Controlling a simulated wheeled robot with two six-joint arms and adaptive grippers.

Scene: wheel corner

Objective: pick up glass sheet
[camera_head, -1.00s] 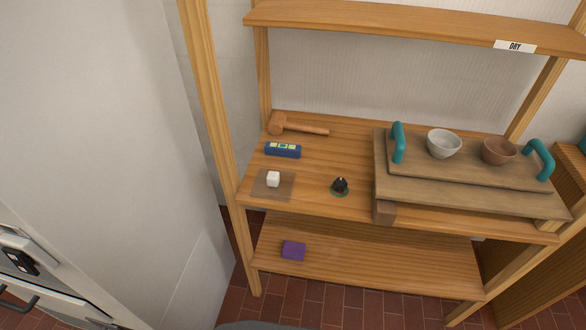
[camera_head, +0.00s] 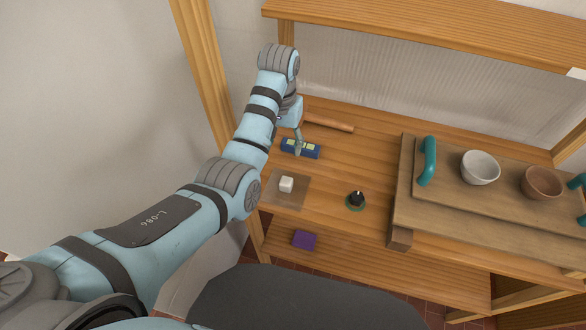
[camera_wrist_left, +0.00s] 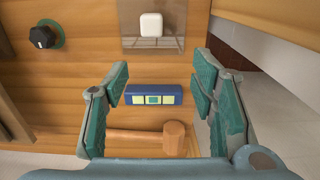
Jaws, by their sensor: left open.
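A thin, see-through brownish square (camera_head: 287,202), which looks like the glass sheet, lies flat on the wooden shelf near its left front. A small white block (camera_head: 286,184) sits on it. Both also show at the top of the left wrist view, the sheet (camera_wrist_left: 191,20) under the block (camera_wrist_left: 151,26). My left gripper (camera_head: 299,148) is behind the sheet, over a blue spirit level (camera_head: 312,150). In the left wrist view the left gripper (camera_wrist_left: 157,88) is open and empty, its fingers on either side of the level (camera_wrist_left: 153,95). My right gripper is out of view.
A wooden mallet (camera_wrist_left: 172,138) lies behind the level. A black knob-like object (camera_head: 357,198) on a green base stands right of the sheet. Boards with teal handles (camera_head: 428,160) carry two bowls. A purple block (camera_head: 304,240) is on the lower shelf. An upper shelf (camera_head: 420,30) hangs above.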

